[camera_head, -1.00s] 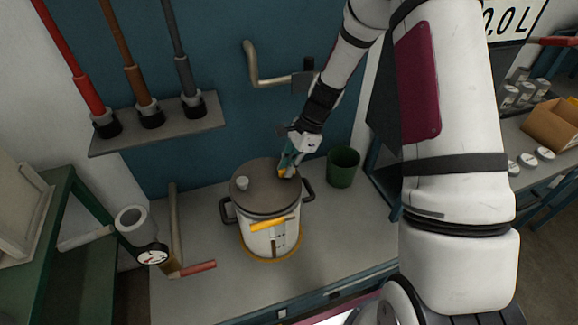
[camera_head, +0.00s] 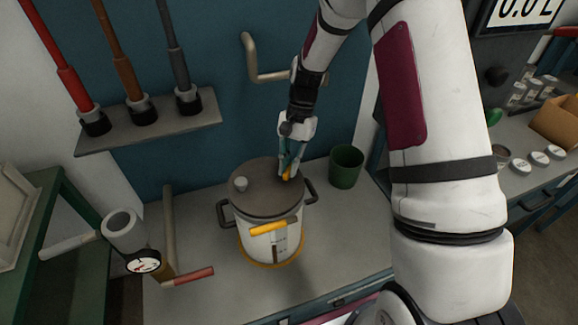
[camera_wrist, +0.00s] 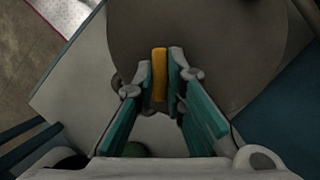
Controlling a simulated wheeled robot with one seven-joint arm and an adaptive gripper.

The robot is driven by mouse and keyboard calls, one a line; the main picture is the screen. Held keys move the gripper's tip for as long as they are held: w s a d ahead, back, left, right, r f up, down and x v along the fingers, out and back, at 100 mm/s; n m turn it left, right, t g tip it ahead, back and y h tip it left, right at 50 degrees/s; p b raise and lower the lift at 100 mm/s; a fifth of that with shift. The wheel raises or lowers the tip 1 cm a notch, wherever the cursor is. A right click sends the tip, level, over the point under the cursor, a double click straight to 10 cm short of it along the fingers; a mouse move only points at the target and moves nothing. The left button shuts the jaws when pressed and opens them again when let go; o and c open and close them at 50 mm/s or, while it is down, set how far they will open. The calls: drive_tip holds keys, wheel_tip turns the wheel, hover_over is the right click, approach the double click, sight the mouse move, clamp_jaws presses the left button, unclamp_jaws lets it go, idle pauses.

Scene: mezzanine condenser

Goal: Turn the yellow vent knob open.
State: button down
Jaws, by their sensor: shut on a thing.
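The yellow vent knob (camera_wrist: 159,75) is a narrow bar on the brown lid (camera_head: 265,203) of a white pot (camera_head: 272,245). In the wrist view it lies between the two teal fingers of my gripper (camera_wrist: 160,78), lengthwise along them. My gripper (camera_head: 288,172) is shut on the knob near the lid's back right edge. Only a small yellow part of the knob shows beside the fingers in the head view. A separate yellow bar handle (camera_head: 268,228) sits on the pot's front.
A green cup (camera_head: 345,167) stands right of the pot. A gauge (camera_head: 143,262) and a red-handled lever (camera_head: 194,276) are at left. A grey shelf (camera_head: 150,132) and a bent pipe (camera_head: 262,72) are on the blue wall. The counter in front right is clear.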

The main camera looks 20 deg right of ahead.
drive_tip(key=n, duration=0.2)
drive_tip(key=n+h+b, duration=0.1)
drive_tip(key=n, duration=0.1)
drive_tip(key=shift+w+a+n+g+h, duration=0.1)
drive_tip(key=shift+w+n+g+h, duration=0.05)
drive_tip(key=shift+n+g+h, duration=0.2)
drive_tip(key=n+h, duration=0.1)
drive_tip(key=n, duration=0.1)
drive_tip(key=n+b, duration=0.1)
drive_tip(key=n, duration=0.1)
drive_tip(key=shift+g+h, duration=0.25)
drive_tip(key=shift+h, duration=0.1)
drive_tip(key=shift+n, duration=0.35)
drive_tip(key=c, duration=1.6)
unclamp_jaws()
drive_tip(key=shift+c, duration=0.2)
drive_tip(key=shift+r, duration=0.1)
drive_tip(key=v, duration=1.1)
drive_tip(key=shift+w+r, duration=0.2)
drive_tip(key=shift+r, duration=0.15)
